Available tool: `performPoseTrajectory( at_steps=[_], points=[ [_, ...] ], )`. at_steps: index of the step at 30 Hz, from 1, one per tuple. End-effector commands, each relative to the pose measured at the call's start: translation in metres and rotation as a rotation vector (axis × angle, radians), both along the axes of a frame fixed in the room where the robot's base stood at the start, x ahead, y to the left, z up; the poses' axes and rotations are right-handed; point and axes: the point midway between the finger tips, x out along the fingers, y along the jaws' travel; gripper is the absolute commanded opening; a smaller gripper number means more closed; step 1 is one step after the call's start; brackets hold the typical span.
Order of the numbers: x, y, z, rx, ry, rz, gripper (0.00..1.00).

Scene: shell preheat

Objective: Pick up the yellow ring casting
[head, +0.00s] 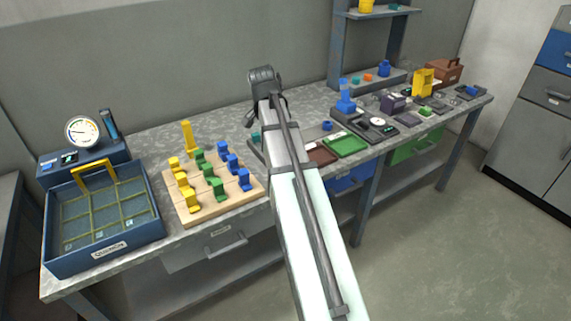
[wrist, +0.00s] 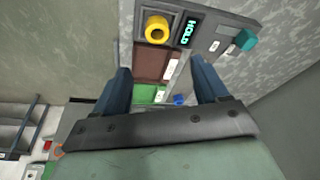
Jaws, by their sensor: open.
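The yellow ring casting (wrist: 157,29) shows at the top of the wrist view, with a dark hole in its middle. It sits on a grey device beside a lit display (wrist: 188,31) reading HOLD. My gripper (wrist: 160,66) is open, with its two dark blue fingers wide apart and nothing between them. The ring lies beyond the fingertips, roughly in line with the gap and apart from them. In the head view my arm covers that part of the bench, and I cannot make out the ring there.
A brown tray (wrist: 155,64) and a green tray (wrist: 147,93) lie beside the device. A teal block (wrist: 244,40) is at its other end. Left on the bench (head: 150,135) are a pegboard (head: 238,199) of coloured pieces and a blue basket (head: 150,228). Several items crowd the right.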

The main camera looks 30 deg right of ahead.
Motion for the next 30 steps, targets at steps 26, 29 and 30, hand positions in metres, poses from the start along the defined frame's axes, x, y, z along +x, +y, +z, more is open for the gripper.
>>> performPoseTrajectory(
  at_steps=[26, 29, 30],
  points=[
    [0.008, -0.021, -0.078, 0.000, 0.000, 0.003, 0.73],
    [0.007, -0.022, -0.086, 0.001, 0.001, 0.003, 0.73],
    [0.006, -0.022, -0.090, 0.001, 0.001, 0.003, 0.73]
  ],
)
